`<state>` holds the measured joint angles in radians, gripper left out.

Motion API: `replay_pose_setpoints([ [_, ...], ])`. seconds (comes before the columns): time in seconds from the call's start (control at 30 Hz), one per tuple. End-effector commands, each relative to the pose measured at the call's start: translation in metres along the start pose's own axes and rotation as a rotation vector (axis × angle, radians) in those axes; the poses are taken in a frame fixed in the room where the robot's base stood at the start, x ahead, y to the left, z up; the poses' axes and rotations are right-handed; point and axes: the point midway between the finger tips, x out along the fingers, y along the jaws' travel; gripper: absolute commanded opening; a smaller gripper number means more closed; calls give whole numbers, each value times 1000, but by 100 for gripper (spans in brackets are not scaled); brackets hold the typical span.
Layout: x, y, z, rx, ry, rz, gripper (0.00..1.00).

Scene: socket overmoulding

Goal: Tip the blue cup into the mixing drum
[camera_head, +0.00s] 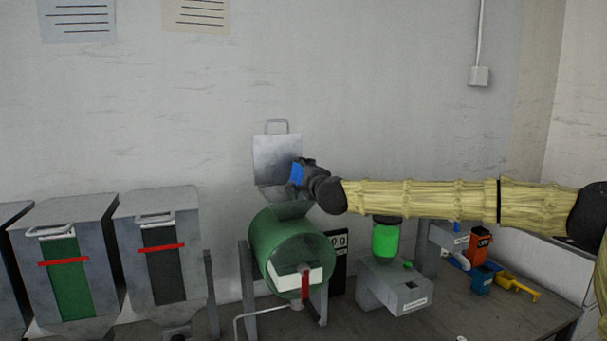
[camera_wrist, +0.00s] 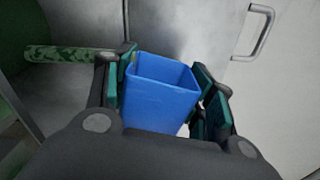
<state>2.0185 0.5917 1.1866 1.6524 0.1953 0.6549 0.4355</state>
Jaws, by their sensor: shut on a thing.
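The blue cup (camera_wrist: 160,95) is held between the fingers of my gripper (camera_wrist: 165,100) in the wrist view. Its square mouth faces away from the wrist, and I cannot see what is inside. In the head view only a small part of the blue cup (camera_head: 297,173) shows past my gripper (camera_head: 303,173). The mixing drum (camera_head: 290,245) is a green cylinder on a stand, with its grey lid (camera_head: 277,158) raised. The cup is above the drum's open top, in front of the lid, apart from the drum. The drum's inside is hidden.
Two grey bins (camera_head: 72,262) (camera_head: 163,250) with red bars stand left of the drum. A grey machine with a green canister (camera_head: 385,241) stands to the right. Orange (camera_head: 479,245), blue and yellow items lie farther right on the bench (camera_head: 490,318). My arm reaches across from the right.

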Motion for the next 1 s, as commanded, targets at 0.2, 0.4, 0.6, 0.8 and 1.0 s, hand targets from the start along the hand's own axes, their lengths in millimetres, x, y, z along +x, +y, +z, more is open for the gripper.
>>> replay_pose_setpoints([
  [0.2, -1, -9, 5, -190, 4, -6, 29],
  [0.4, 0, -11, 11, -350, 5, -7, 29],
  [0.6, 0, -10, 12, -430, 7, -6, 29],
  [0.8, -2, -4, 8, -333, 6, -8, 29],
  [1.0, -4, -7, 6, -201, 4, -8, 29],
])
